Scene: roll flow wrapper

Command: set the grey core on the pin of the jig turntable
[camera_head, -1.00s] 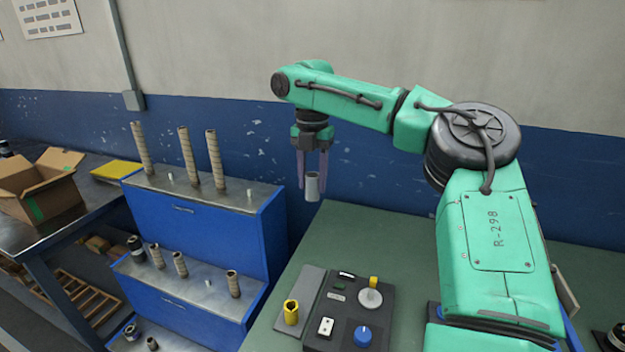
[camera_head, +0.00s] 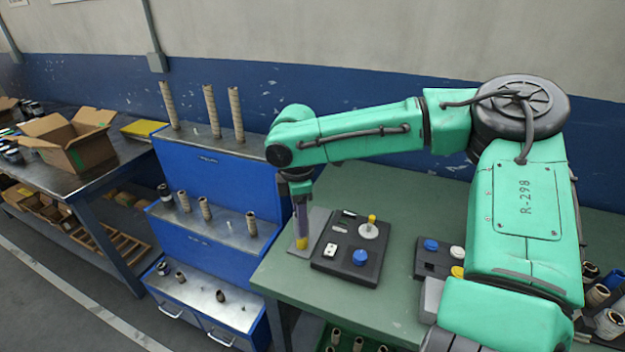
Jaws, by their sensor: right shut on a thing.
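My right gripper (camera_head: 301,232) points down at the left end of the green bench, over or just in front of a grey plate (camera_head: 318,218). A yellow holder (camera_head: 301,244) on that plate shows right below the fingertips. The gripper is shut, and the grey core between its fingers is hardly visible from this angle. The dark jig box (camera_head: 340,262) stands just right of the gripper. Its round light disc (camera_head: 369,231), which looks like the turntable, has a small yellow part at its rear edge. I cannot make out the pin. My left gripper is not in view.
A blue stepped rack (camera_head: 205,165) with several cardboard tubes stands left of the bench. A second control box (camera_head: 432,260) sits right of the jig, near my right arm. The bench (camera_head: 385,185) behind the jig is clear. An open carton (camera_head: 88,152) stands far left.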

